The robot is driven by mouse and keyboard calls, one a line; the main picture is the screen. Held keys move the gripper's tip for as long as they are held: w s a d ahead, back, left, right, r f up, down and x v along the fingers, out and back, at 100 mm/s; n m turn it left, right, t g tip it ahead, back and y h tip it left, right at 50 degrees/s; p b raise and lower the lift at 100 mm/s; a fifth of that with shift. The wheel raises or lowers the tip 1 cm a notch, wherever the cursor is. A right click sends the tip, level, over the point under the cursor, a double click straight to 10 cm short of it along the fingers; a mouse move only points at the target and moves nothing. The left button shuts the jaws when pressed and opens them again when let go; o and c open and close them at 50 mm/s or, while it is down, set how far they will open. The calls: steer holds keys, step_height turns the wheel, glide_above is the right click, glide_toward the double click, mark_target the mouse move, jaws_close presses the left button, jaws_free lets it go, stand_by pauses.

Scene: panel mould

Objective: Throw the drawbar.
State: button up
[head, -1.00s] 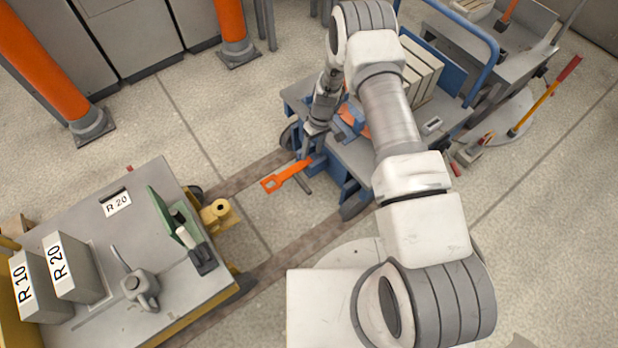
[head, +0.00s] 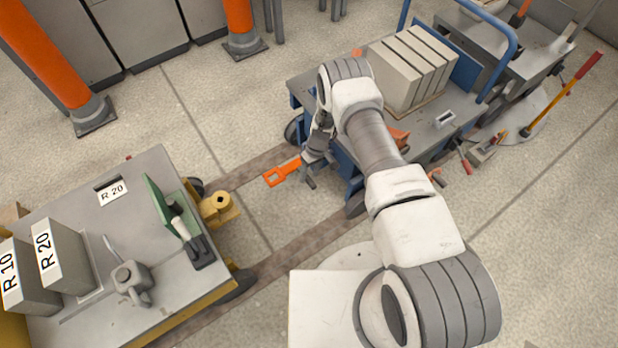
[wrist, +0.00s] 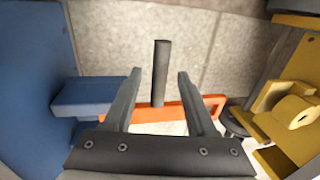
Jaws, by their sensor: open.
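The orange drawbar (head: 283,173) sticks out level from the blue trolley (head: 343,165), its squared loop end toward the yellow coupling (head: 217,207). In the wrist view the drawbar (wrist: 150,114) runs across behind my fingers, with its open loop at the right. A dark grey round peg (wrist: 161,75) stands out from the bar. My gripper (head: 307,172) is at the trolley end of the drawbar. Its fingers are open, one on each side of the peg in the wrist view, with gaps on both sides. Their depth along the peg is hard to tell.
A blue block (wrist: 88,96) juts out close to my left finger in the wrist view. The yellow-edged cart (head: 150,235) carries R 10 and R 20 blocks and a green lever bracket (head: 170,215). Pale slabs (head: 410,68) sit on the blue trolley. Open floor lies between the carts.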

steer(key=shift+s+a+f, duration=0.1)
steer(key=shift+f, duration=0.55)
jaws_close()
stand_by(1.0)
